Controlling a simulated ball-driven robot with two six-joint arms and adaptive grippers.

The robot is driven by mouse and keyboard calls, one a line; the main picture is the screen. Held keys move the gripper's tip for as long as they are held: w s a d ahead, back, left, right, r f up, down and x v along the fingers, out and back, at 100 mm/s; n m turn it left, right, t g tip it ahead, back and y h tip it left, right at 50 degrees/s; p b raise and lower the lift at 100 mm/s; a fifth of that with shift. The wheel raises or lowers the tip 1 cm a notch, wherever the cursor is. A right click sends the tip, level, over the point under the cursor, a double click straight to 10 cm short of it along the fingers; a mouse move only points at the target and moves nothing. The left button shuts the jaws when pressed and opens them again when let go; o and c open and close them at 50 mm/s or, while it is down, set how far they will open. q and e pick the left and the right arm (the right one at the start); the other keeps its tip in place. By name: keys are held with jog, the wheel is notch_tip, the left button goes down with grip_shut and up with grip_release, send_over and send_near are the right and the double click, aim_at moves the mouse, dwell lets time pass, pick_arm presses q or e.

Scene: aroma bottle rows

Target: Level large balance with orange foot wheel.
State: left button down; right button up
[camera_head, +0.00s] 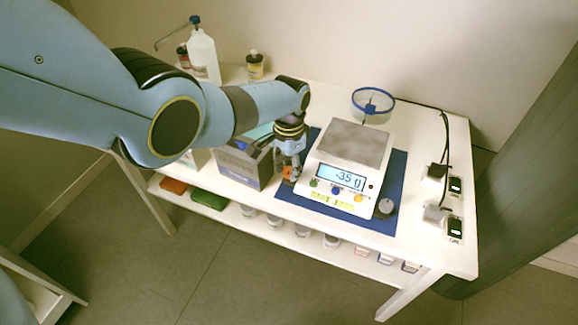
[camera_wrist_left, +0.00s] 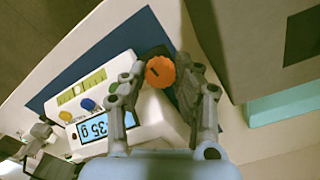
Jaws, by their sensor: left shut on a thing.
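The large balance (camera_head: 335,185) stands on a dark blue mat (camera_head: 395,180). It has a grey square pan (camera_head: 356,142), and its display reads "-35 g" in the head view. My left gripper (camera_head: 290,167) reaches down at the balance's front left corner. The orange foot wheel (camera_wrist_left: 160,72) sits between its fingers in the left wrist view, and the gripper (camera_wrist_left: 168,80) is shut on it. A grey foot wheel (camera_head: 386,206) shows at the front right corner. A yellow level strip (camera_wrist_left: 82,88) is on the balance's front; its bubble is too small to read. My right gripper is not in view.
A grey box (camera_head: 245,163) stands close left of my left gripper. A blue-rimmed bowl (camera_head: 372,103) is behind the balance. Power plugs with switches (camera_head: 455,187) and a cable lie at right. Bottles (camera_head: 203,55) stand at the back left. Several jars fill the lower shelf.

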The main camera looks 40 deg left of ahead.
aim_at(289, 170)
pick_arm(q)
jog(key=shift+m, duration=0.7)
jog(key=c, duration=1)
grip_release()
jog(key=shift+r, duration=0.15)
notch_tip(289, 170, up, 12)
jog(key=shift+f, duration=0.15)
